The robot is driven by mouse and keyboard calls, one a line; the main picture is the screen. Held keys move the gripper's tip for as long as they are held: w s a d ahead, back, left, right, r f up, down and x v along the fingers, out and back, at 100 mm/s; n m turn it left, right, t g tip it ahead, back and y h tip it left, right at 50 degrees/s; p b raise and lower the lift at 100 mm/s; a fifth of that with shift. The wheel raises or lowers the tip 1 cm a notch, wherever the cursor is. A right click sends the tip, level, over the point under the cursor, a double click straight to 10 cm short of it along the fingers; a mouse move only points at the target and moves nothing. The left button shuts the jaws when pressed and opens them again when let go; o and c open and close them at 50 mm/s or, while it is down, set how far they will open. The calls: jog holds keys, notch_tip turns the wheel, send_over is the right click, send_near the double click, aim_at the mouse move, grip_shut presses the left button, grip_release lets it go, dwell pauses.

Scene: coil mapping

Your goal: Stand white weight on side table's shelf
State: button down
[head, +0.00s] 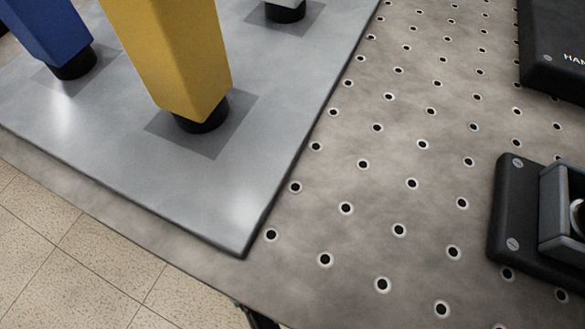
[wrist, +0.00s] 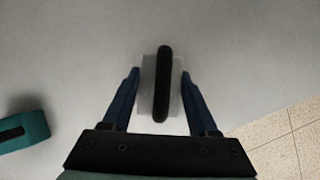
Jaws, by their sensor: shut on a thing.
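My gripper (wrist: 159,76) shows in the wrist view, with its two blue fingers on either side of a pale block with a long black bar along its top. I take this block to be the white weight (wrist: 148,85); the gripper is shut on it. The black bar hides much of the block. A plain grey surface lies below, and I cannot tell whether the block touches it. My gripper and the weight are outside the head view. I cannot identify the side table's shelf in either view.
A teal object (wrist: 30,128) with a dark slot lies at left in the wrist view. In the head view, a yellow post (head: 180,60) and a blue post (head: 45,30) stand on a grey plate (head: 240,200). Black devices (head: 510,200) sit on the perforated tabletop (head: 400,200).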

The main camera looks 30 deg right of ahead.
jog(key=shift+w+f+b, duration=0.15)
jog(key=shift+f+b, duration=0.3)
jog(key=shift+f, duration=0.45)
jog(key=shift+r, duration=0.1)
jog(key=shift+c, duration=0.8)
grip_release()
jog(key=shift+f, duration=0.2)
jog(key=p+v, duration=0.7)
jog(key=v, duration=0.5)
jog(key=shift+p, duration=0.4)
jog(key=shift+r, duration=0.15)
